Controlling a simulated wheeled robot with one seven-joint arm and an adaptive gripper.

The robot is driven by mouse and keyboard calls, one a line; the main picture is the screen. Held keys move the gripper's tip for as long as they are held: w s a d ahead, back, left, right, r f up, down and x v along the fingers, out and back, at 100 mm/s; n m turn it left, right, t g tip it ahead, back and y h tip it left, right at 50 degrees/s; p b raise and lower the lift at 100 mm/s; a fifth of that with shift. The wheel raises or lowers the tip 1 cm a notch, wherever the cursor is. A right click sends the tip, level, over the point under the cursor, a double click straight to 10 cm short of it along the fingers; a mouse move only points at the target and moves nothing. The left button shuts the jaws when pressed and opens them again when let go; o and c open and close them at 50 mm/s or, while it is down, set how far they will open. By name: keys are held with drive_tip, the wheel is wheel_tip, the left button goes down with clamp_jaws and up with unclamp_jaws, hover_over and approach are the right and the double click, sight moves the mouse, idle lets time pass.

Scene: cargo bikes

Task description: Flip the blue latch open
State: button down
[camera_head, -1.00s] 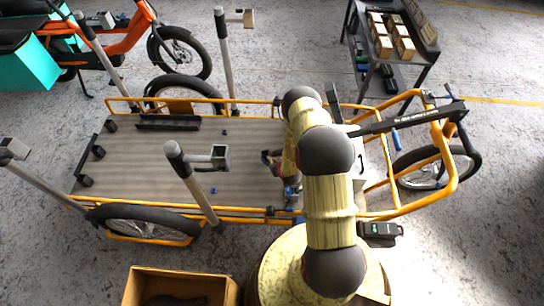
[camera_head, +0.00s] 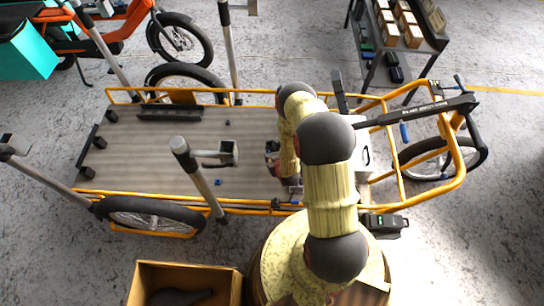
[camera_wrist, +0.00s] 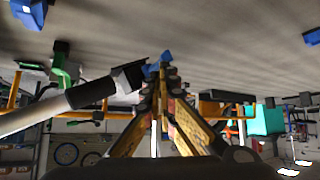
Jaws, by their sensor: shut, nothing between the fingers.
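My gripper (camera_wrist: 164,78) is shut, its fingertips together, low over the cargo bike's grey bed. A small blue piece (camera_wrist: 154,66) shows right at the fingertips in the wrist view, beside a dark block. It may be the latch; I cannot tell whether it touches the fingers. In the head view my gripper (camera_head: 271,154) is partly hidden by my arm near the bed's right part. A small blue piece (camera_head: 217,182) lies on the bed to its left. Other blue parts show at the wrist view's upper left (camera_wrist: 30,12) and right edge (camera_wrist: 312,37).
A grey post (camera_head: 197,178) with a bracket stands left of my gripper. A yellow frame rail (camera_head: 250,207) runs along the bed's near edge. A cardboard box (camera_head: 184,283) stands on the floor in front. The bed's left half is mostly clear.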

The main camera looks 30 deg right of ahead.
drive_tip(key=shift+a+f, duration=0.35)
drive_tip(key=shift+a, duration=0.3)
drive_tip(key=shift+s+a, duration=0.4)
drive_tip(key=shift+s, duration=0.2)
drive_tip(key=v, duration=1.2)
drive_tip(key=shift+a, duration=0.1)
